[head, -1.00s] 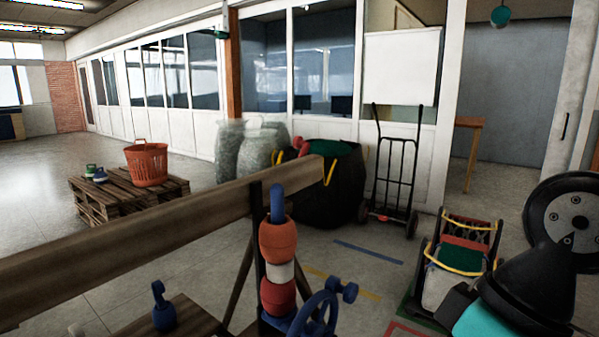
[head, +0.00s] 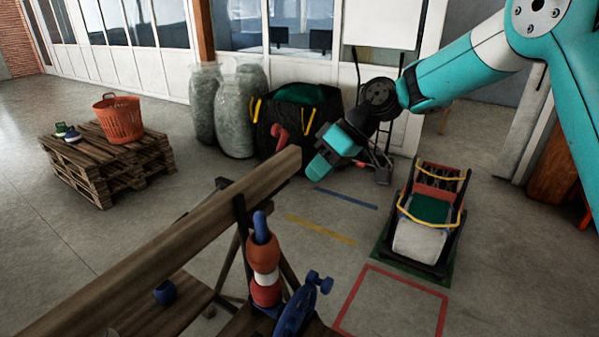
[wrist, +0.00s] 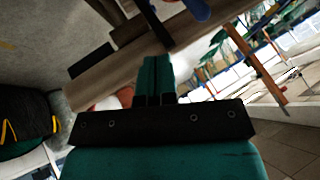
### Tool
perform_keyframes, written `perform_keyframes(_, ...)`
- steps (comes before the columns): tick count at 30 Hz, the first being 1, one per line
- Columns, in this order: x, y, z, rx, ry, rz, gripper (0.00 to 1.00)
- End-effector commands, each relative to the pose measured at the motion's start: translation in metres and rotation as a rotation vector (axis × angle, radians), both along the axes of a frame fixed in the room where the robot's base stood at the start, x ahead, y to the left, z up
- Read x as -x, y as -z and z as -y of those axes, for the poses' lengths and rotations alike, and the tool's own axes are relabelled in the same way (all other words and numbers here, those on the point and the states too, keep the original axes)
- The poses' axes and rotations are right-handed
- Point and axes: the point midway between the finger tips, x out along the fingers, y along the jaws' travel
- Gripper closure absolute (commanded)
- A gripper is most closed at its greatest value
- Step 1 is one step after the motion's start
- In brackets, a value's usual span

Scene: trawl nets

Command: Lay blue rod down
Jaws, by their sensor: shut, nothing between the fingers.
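The blue rod (head: 261,226) stands upright by the wooden beam, its top poking out of a stack of orange, white and red floats (head: 264,262). Its lower part is hidden inside the stack. My gripper (head: 318,166) is just beyond the beam's far end, up and to the right of the rod and apart from it. In the wrist view my gripper (wrist: 155,68) is shut with nothing in it, and the wooden beam (wrist: 120,82) passes just beyond the fingers. A blue piece (wrist: 197,9) shows at that view's top edge, possibly the rod.
The long wooden beam (head: 190,243) crosses the foreground. A cart (head: 428,215) stands at right, a black bag (head: 300,115) behind, and an orange basket (head: 119,120) on pallets (head: 100,168) at left.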

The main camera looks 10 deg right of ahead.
Motion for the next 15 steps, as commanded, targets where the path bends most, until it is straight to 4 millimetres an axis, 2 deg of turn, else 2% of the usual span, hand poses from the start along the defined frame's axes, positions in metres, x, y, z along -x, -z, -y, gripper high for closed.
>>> perform_keyframes(13, 0.004, 0.068, -0.059, 0.003, -0.003, -0.005, 1.00)
perform_keyframes(15, 0.013, 0.060, -0.068, 0.003, -0.003, -0.002, 1.00)
